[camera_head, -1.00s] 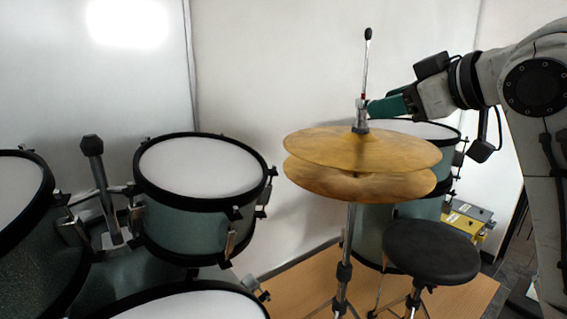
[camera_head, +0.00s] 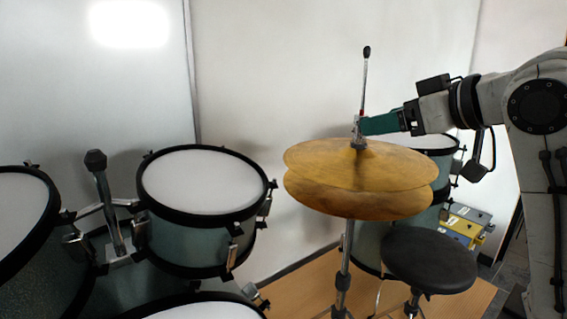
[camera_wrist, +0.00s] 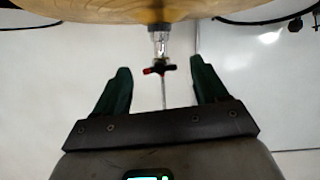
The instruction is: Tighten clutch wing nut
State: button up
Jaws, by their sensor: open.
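The hi-hat clutch (camera_head: 356,131) sits on the thin rod (camera_head: 365,80) above two gold cymbals (camera_head: 310,160). In the wrist view, the picture is inverted: the cymbal (camera_wrist: 110,10) is at the top and the clutch (camera_wrist: 158,42) hangs from it. The wing nut (camera_wrist: 160,68), dark with a red end, crosses the rod. My gripper (camera_wrist: 161,65) is open, with one green finger on each side of the wing nut and a visible gap to each. In the head view my gripper (camera_head: 362,125) reaches the clutch from the right; its fingers partly hide the clutch.
A drum (camera_head: 200,185) stands left of the cymbals, with more drums at the far left. A black stool (camera_head: 430,260) stands below right. Another drum (camera_head: 428,144) is behind the cymbals, under my arm. Yellow and grey boxes (camera_head: 465,222) lie at right.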

jog(key=p+v, duration=0.1)
jog(key=v, duration=0.5)
jog(key=shift+p, duration=0.35)
dwell(0.4)
